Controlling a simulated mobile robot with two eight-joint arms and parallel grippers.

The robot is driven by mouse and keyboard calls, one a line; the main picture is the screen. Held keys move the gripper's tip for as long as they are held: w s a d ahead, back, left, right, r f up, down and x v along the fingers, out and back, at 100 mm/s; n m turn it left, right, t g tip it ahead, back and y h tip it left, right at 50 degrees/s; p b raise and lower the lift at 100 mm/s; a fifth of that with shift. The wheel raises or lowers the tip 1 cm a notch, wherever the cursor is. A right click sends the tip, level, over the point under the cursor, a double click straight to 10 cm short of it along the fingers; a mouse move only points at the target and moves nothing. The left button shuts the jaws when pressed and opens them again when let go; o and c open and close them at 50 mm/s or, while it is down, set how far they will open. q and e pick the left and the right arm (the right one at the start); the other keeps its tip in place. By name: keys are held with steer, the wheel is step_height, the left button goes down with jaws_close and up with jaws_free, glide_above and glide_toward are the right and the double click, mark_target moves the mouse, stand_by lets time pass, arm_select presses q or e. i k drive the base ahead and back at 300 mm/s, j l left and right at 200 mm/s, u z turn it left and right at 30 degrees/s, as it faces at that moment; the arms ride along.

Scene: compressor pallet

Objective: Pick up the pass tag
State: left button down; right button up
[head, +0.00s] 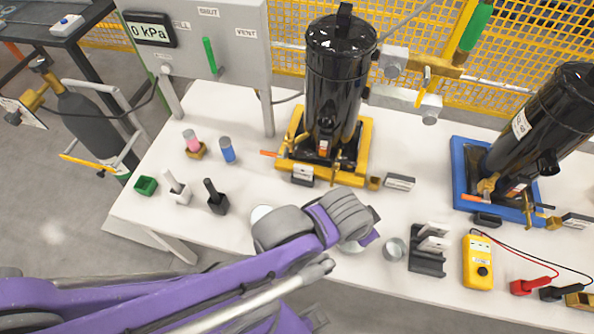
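A dark grey rack (427,263) stands on the white table right of centre, with pale tags (433,237) in its slots. I cannot read which of them is the pass tag. My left arm reaches in from the left across the front of the table. My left gripper (366,238) is left of the rack and apart from it, mostly hidden behind its own wrist, so its fingers cannot be made out. My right gripper is not in view.
A small metal cup (394,249) stands between my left gripper and the rack. A yellow meter (478,262) with leads lies right of the rack. Black compressors stand on a yellow base (365,145) and a blue base (462,180) behind. Bottles (227,150) stand at left.

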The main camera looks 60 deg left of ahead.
mark_target(301, 172)
steer(key=j+u, duration=0.1)
steer(key=u, duration=1.9)
steer(key=j, duration=0.7)
steer(key=k+u, duration=0.05)
